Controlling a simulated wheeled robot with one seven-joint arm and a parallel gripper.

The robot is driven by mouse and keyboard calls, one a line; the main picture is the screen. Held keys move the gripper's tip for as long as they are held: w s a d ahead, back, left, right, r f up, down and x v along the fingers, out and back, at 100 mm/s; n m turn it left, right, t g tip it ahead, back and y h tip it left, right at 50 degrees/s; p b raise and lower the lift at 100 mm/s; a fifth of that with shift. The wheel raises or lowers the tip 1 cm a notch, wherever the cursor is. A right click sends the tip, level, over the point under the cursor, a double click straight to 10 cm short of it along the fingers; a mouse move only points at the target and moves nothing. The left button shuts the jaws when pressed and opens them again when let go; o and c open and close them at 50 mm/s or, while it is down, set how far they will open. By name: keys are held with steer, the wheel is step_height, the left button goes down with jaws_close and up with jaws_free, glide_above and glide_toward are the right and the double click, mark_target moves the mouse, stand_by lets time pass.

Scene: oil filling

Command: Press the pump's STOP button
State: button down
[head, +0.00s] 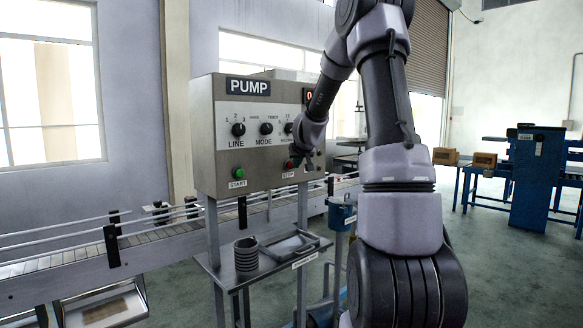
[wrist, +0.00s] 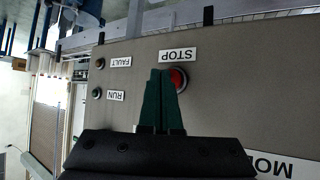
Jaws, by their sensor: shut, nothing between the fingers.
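The grey pump panel (head: 210,150) stands on a metal frame in the head view, with knobs on its front and a green START button (head: 239,173) at lower left. The red STOP button (head: 290,163) is at the panel's lower right, partly behind my gripper (head: 298,158). In the wrist view the picture is upside down; the STOP button (wrist: 178,79) sits beside its STOP label. My gripper (wrist: 167,72) is shut and empty. Its green fingertips overlap the button's left edge in that view; I cannot tell whether they touch it.
RUN (wrist: 96,93) and FAULT (wrist: 99,63) lamps sit left of the button in the wrist view. Below the panel, a small shelf (head: 262,268) holds a ribbed cylinder (head: 246,254) and a tray. A conveyor (head: 80,262) runs behind at left.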

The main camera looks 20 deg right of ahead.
steer(key=shift+s+d, duration=0.15)
steer(key=shift+s, duration=0.3)
steer(key=shift+s+d, duration=0.1)
steer(key=s, duration=0.1)
steer(key=s+d, duration=0.1)
steer(key=s, duration=0.2)
steer(key=shift+s+d, duration=0.25)
steer(key=shift+s, duration=0.05)
stand_by(0.7)
steer(key=s+a+r+g+y, duration=0.1)
steer(key=s+a+r, duration=0.3)
steer(key=s+a, duration=0.55)
steer(key=s+a+r+g+y, duration=0.1)
steer(key=s+a+r, duration=0.45)
steer(key=s, duration=0.75)
steer(key=s+a+m+y, duration=0.1)
steer(key=s, duration=0.5)
steer(key=s+a+f+m+g+y, duration=0.1)
steer(key=s+a, duration=0.1)
steer(key=s, duration=0.4)
steer(key=shift+a+f+g, duration=0.25)
steer(key=shift+g, duration=0.05)
